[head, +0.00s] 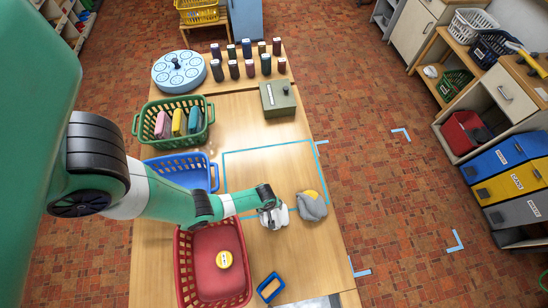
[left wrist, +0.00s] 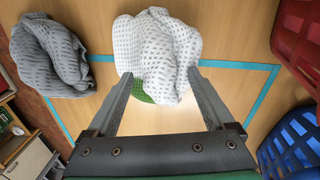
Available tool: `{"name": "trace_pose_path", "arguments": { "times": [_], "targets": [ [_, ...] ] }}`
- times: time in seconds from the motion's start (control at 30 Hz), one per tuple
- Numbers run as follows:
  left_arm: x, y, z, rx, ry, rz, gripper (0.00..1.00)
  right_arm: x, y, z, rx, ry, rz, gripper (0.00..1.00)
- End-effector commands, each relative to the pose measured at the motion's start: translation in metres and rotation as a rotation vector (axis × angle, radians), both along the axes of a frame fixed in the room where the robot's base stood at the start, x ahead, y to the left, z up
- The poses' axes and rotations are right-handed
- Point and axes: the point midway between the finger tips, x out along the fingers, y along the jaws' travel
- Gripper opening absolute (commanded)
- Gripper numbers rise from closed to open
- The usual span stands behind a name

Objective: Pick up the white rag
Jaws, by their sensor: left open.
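The white rag (head: 281,217) lies crumpled on the wooden table, partly hidden by my left gripper in the head view. In the left wrist view the white rag (left wrist: 155,45) is a perforated bunched cloth with a green patch at its lower edge. My left gripper (left wrist: 163,76) is open, its two fingertips at the near edge of the rag, one to each side. I cannot tell whether they touch it. In the head view my left gripper (head: 268,204) reaches in from the left over the rag. My right gripper is not in view.
A grey rag (head: 312,206) with a yellow patch lies just right of the white one. A red basket (head: 181,262), a blue basket (head: 176,161) and a green basket (head: 143,119) stand on the left. A blue-framed item (head: 270,288) lies near the front. Blue tape marks a mostly clear area.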

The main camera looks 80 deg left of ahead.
Motion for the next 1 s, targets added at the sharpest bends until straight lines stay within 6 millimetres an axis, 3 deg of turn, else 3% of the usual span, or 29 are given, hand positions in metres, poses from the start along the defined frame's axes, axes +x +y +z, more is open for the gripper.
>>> {"name": "trace_pose_path", "arguments": {
  "times": [0.1, 0.57, 1.0],
  "targets": [
    [0.0002, -0.0001, 0.0009, 0.0, 0.0, 0.0, 0.83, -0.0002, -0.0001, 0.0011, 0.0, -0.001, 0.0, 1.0],
    [0.0003, -0.0002, 0.0009, 0.0, 0.0, -0.001, 0.0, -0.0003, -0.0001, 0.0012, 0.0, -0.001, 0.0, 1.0],
    [0.0009, -0.0004, 0.0012, 0.0, -0.001, -0.003, 0.0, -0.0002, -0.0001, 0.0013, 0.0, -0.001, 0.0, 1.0]
  ]
}}
